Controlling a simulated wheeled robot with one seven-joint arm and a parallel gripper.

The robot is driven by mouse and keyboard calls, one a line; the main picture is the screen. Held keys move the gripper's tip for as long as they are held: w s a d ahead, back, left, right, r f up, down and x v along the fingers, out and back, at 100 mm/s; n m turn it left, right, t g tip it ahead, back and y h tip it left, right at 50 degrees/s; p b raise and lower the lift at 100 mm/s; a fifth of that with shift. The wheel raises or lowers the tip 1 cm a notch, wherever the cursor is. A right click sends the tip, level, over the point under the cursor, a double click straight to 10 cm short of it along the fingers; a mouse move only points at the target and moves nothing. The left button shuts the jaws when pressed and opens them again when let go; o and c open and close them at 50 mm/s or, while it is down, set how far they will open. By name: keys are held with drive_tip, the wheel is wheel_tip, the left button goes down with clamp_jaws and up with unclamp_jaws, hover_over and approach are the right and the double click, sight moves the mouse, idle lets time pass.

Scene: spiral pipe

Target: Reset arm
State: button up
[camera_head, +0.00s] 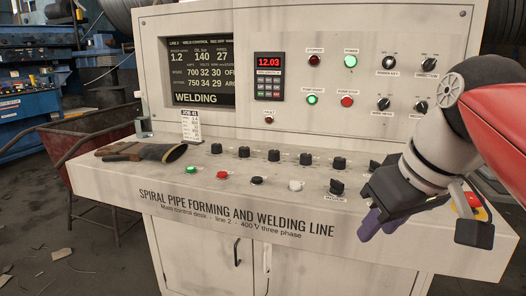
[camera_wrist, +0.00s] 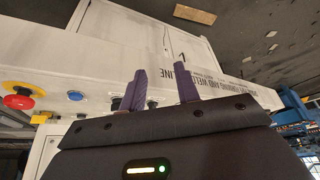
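My arm comes in from the right in the head view, and my gripper (camera_head: 372,222) hangs at the front right edge of the control desk (camera_head: 115,178). Its purple fingers point down and to the left. In the wrist view the two fingers of my gripper (camera_wrist: 162,84) stand apart with nothing between them, so it is open and empty. The desk's front face shows behind the fingers. My arm covers part of the desk's right side and its panel.
A red emergency stop (camera_wrist: 18,101) on yellow sits at the desk's right end, close to my gripper. Floor lies in front.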

drive_tip(key=s+f+m+h, duration=0.1)
drive_tip(key=s+f+m, duration=0.1)
drive_tip(key=f, duration=0.8)
drive_tip(key=s+a+f+m+t, duration=0.1)
drive_tip(key=s+f+m, duration=0.1)
drive_tip(key=f, duration=0.8)
drive_tip(key=shift+s+a+h, duration=0.2)
drive_tip(key=shift+s+h, duration=0.2)
drive_tip(key=shift+s, duration=0.1)
